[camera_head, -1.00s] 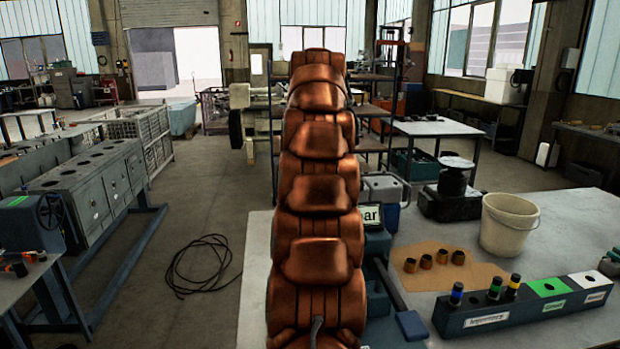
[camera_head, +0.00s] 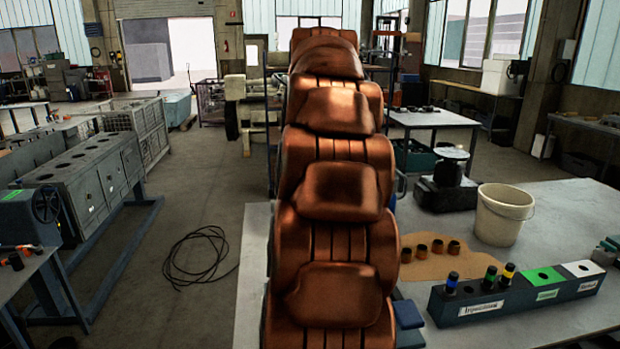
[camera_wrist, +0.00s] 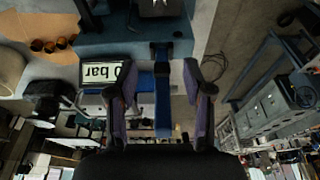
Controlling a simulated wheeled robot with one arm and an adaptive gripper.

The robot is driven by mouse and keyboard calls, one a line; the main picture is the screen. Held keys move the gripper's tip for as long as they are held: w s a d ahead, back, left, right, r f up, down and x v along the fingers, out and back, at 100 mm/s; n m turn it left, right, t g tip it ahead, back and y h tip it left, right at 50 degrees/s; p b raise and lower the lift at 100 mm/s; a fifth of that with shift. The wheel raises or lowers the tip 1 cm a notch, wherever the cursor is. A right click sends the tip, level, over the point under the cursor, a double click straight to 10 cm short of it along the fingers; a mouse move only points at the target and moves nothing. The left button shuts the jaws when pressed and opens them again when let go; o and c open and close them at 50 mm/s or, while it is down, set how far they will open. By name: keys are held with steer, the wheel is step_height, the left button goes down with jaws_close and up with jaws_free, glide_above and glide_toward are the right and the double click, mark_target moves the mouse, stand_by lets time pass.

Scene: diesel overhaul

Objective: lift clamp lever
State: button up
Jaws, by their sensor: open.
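A blue lever (camera_wrist: 163,97), which looks like the clamp lever, stands between the two fingers of my gripper (camera_wrist: 158,80) in the wrist view. The fingers are spread apart, with a gap on each side of the lever. The lever joins a dark pivot on the blue-grey fixture (camera_wrist: 110,37). In the head view my copper-coloured arm hides my gripper and most of the fixture. Only blue parts (camera_head: 408,314) show at the arm's lower right; I cannot tell if they belong to the lever.
A pressure display (camera_wrist: 108,73) reading "0 bar" is beside the lever. On the workbench (camera_head: 560,205) stand a bucket (camera_head: 503,213), a sorting block (camera_head: 480,304) with coloured plugs, and several bronze rings (camera_head: 421,249) on cardboard. A cable coil (camera_head: 200,258) lies on the floor.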

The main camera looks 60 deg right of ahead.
steer(key=shift+s+a, duration=0.85)
steer(key=shift+a, duration=0.15)
